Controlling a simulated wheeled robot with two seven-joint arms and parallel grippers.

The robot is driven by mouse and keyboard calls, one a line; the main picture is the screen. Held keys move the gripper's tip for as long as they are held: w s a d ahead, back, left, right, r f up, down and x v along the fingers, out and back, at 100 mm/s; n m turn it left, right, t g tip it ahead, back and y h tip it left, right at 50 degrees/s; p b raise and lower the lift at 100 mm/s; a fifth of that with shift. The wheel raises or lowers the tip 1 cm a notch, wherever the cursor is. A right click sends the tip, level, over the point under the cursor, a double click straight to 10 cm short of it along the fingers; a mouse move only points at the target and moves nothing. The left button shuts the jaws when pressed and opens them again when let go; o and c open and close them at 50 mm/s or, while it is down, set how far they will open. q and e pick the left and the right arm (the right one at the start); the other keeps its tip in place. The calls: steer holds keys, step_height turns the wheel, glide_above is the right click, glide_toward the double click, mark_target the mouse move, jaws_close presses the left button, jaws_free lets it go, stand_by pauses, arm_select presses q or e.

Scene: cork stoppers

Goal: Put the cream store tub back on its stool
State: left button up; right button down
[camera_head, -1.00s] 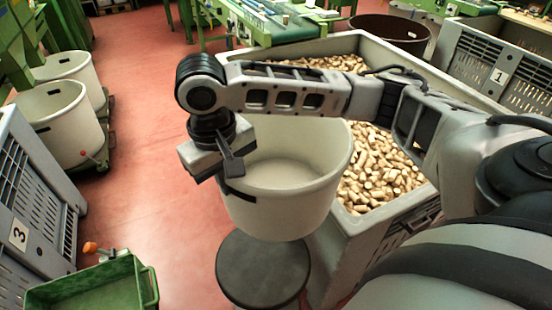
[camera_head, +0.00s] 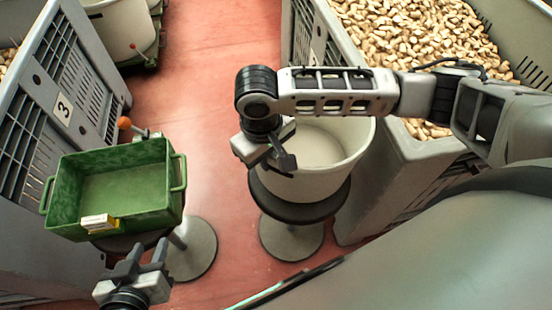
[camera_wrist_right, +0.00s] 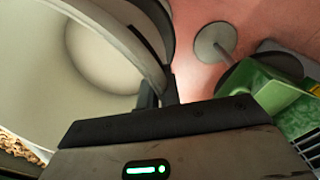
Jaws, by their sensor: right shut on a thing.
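The cream tub (camera_head: 345,178) is upright over the dark round stool seat (camera_head: 290,212), whose edge shows around its lower left and front. The tub hides most of the seat; I cannot tell for sure whether its bottom touches. My right gripper (camera_head: 284,160) is shut on the tub's left rim. In the right wrist view the tub's pale inside (camera_wrist_right: 60,60) fills the upper left, with the right gripper's fingers (camera_wrist_right: 160,92) at its wall. The tub looks empty. My left gripper (camera_head: 142,258) is open and empty at the lower left, in front of the green crate.
The green crate (camera_head: 70,190) with a small yellow-and-white box (camera_head: 98,222) stands on another stool at left. Grey bin 3 (camera_head: 85,75) is behind it. A grey bin of corks (camera_head: 400,165) stands close right of the tub. Red floor (camera_head: 215,110) is clear between them.

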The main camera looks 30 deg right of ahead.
mark_target(268, 173)
steer(key=shift+f+b, duration=0.35)
steer(key=shift+f, duration=2.4)
steer(key=c, duration=1.6)
jaws_free()
step_height(268, 173, up, 12)
steer(key=p, duration=0.2)
steer(key=shift+a, duration=0.4)
steer(key=shift+s, duration=0.2)
